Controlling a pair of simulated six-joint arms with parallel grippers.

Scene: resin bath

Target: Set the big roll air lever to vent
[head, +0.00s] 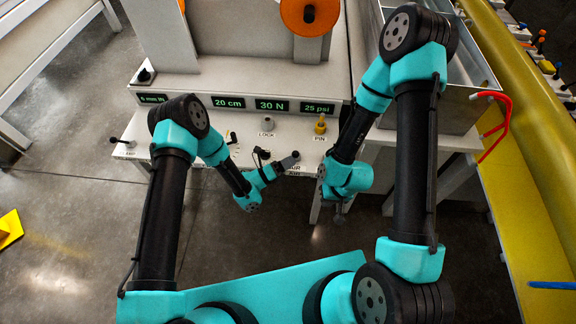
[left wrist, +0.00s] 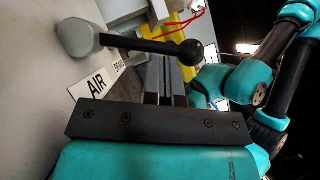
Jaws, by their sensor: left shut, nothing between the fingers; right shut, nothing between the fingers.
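The air lever (left wrist: 140,44) shows close up in the left wrist view, with a round grey hub, a black arm and a black ball knob (left wrist: 192,52). The arm reaches right from the hub, over a white plate reading AIR (left wrist: 97,87). No vent mark is readable. My left gripper (left wrist: 165,62) is shut and empty, with its fingertips close by the knob end of the lever; I cannot tell whether they touch. In the head view my left gripper (head: 277,166) is at the panel's lower edge. My right gripper (head: 338,216) is shut and empty, hanging low, clear of the panel.
The white panel also carries a grey LOCK knob (head: 267,123), a yellow PIN knob (head: 320,125) and a black-knobbed lever (head: 122,142) at left. Green displays (head: 271,105) stand above. A metal basin (head: 462,98) and a red hose (head: 503,125) are at right.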

